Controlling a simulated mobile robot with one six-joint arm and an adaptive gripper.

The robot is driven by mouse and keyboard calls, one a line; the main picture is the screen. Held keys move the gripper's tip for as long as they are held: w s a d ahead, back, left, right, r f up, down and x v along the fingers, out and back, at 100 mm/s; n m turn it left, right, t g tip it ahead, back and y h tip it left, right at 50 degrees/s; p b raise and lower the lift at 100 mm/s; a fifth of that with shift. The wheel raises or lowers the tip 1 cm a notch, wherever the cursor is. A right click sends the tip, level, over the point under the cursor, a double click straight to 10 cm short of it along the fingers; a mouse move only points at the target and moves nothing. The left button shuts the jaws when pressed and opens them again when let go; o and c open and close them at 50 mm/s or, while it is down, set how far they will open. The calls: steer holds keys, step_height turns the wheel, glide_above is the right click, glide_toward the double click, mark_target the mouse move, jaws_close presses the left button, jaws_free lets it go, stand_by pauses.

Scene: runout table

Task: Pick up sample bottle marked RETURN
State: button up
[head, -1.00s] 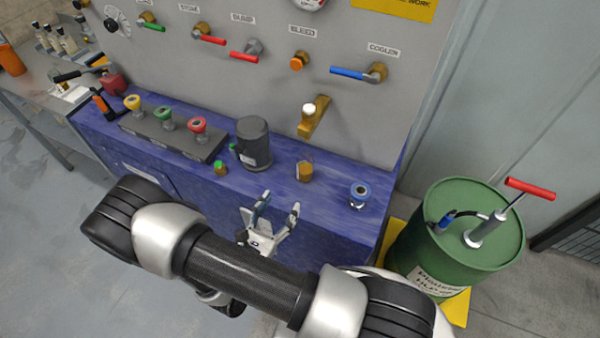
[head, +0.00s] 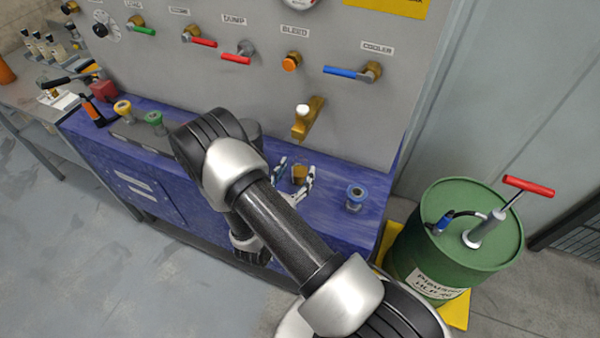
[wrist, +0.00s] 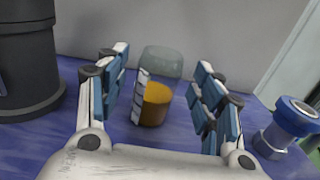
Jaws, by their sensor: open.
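A clear sample bottle (wrist: 155,95) with amber liquid in its lower part stands upright on the blue bench top. It also shows in the head view (head: 299,173) below the brass tap. A pale label is on its left side in the wrist view; I cannot read it. My gripper (head: 295,176) is open, at the bench's front side of the bottle. In the wrist view its two fingers (wrist: 160,98) show left and right of the bottle, with gaps on both sides. I cannot tell how far the fingertips reach past it.
A dark grey canister (wrist: 28,60) stands left of the bottle. A blue-topped valve (head: 355,197) stands to its right. The brass tap (head: 308,120) juts from the panel above. Several small bottles (head: 45,45) stand on the far-left table. A green drum (head: 455,235) is at right.

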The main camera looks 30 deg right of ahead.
mark_target(297, 172)
steer(key=x, duration=0.3)
steer(key=shift+w+d+f, duration=0.1)
steer(key=shift+f, duration=0.05)
steer(key=shift+c, duration=0.2)
steer(key=c, duration=1.2)
steer(key=shift+o, duration=0.2)
